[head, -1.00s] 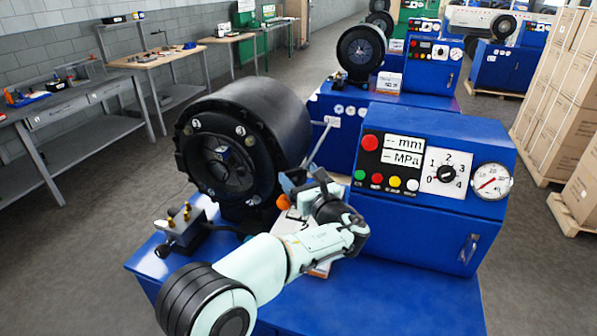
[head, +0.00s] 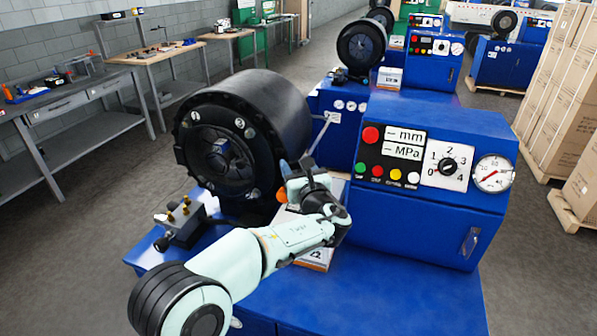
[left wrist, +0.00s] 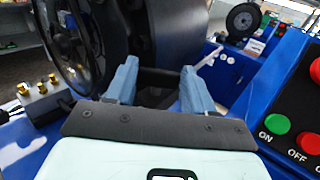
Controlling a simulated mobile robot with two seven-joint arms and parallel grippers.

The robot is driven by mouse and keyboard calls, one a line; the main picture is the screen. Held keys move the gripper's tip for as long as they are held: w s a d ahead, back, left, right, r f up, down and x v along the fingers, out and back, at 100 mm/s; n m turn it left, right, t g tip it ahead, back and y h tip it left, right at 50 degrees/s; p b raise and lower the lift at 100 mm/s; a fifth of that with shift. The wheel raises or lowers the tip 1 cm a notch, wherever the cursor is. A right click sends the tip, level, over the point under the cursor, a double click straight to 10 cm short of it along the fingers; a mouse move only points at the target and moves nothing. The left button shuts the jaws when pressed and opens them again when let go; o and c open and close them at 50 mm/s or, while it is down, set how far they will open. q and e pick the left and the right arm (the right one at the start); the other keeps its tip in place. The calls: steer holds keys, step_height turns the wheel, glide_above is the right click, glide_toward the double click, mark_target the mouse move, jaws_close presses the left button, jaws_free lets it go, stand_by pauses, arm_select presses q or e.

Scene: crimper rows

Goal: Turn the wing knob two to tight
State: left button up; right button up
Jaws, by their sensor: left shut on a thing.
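My left gripper (head: 295,170) is beside the lower right of the black crimper head (head: 262,108). In the left wrist view its two blue fingers (left wrist: 160,85) stand apart, closed on a dark part (left wrist: 156,78) between them. Most of that part is hidden, so I cannot tell its shape or see a number on it. It may be the wing knob. An orange ball (head: 282,195) shows just beside the gripper. My right gripper is in neither view.
A blue control box (head: 430,220) with buttons, a dial and a gauge (head: 493,173) stands right of my gripper. A black block with brass fittings (head: 182,218) is at left. The blue bench top (head: 390,305) in front is clear.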

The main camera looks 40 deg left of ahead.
arm_select(q)
steer(key=shift+s+a+f+m+t+h+b, duration=0.25)
steer(key=shift+m+t+h+b, duration=0.1)
steer(key=shift+t+h, duration=0.2)
steer(key=shift+d+r+m+t+h, duration=0.1)
steer(key=shift+r+m+t+h, duration=0.05)
steer(key=shift+m+t+h, duration=0.15)
steer(key=shift+w, duration=0.1)
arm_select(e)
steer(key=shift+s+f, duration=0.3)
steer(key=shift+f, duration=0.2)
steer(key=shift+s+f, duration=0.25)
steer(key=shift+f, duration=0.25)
arm_select(q)
steer(key=o, duration=1)
steer(key=shift+o, duration=0.2)
steer(key=shift+d, duration=0.1)
steer(key=b+v, duration=0.2)
steer(key=v, duration=1.1)
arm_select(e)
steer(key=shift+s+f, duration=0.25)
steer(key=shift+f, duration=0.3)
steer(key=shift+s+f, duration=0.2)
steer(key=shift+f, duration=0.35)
arm_select(q)
steer(key=shift+d, duration=0.1)
